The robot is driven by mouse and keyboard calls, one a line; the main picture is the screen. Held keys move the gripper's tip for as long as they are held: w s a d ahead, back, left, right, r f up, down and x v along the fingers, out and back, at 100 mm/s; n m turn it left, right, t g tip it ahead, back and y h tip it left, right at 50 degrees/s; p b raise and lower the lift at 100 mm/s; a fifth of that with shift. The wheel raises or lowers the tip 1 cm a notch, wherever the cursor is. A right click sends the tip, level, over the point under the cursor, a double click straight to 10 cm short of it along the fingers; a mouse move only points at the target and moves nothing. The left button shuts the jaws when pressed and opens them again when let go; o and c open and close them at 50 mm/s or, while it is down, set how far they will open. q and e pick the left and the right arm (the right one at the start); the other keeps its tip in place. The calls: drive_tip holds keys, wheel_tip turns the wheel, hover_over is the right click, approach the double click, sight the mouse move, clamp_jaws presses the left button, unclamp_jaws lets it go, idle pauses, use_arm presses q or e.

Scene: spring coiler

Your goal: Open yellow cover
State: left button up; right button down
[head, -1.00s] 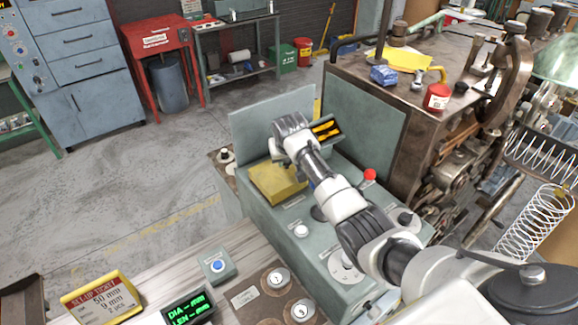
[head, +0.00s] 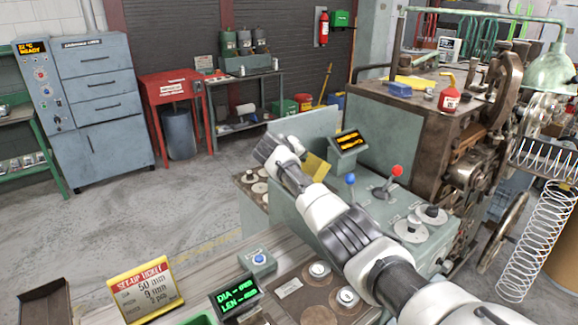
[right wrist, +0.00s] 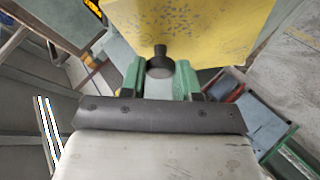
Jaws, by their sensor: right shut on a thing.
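The yellow cover (head: 316,167) shows behind my right arm on the grey-green console. Only a small tilted part of it is visible in the head view; my wrist and gripper hide the rest. In the right wrist view the cover (right wrist: 195,38) fills the top as a scuffed yellow panel with a round black knob (right wrist: 160,66) at its near edge. My right gripper (right wrist: 160,78) has its green fingers shut on this knob, one on each side. In the head view my right gripper (head: 268,150) is at the console's far left end. My left gripper is not in view.
A lit display (head: 349,141) stands just right of the cover. A blue-topped lever (head: 351,179) and a red-topped lever (head: 397,171) rise from the console on the right. The coiling machine (head: 425,115) stands behind. Open floor lies to the left.

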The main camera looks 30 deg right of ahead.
use_arm(q)
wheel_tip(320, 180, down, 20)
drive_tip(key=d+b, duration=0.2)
drive_tip(key=b, duration=1.7)
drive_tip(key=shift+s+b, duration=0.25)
drive_tip(key=shift+b, duration=0.05)
use_arm(e)
drive_tip(key=s+a+f+n+t+h, duration=0.1)
drive_tip(key=a+f+n+t+h, duration=0.3)
drive_tip(key=a+h, duration=0.5)
drive_tip(key=shift+s+a+f+t, duration=0.3)
drive_tip(key=shift+a+f+t, duration=0.25)
drive_tip(key=shift+a, duration=0.4)
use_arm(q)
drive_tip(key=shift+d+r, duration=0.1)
use_arm(e)
drive_tip(key=c, duration=0.8)
unclamp_jaws()
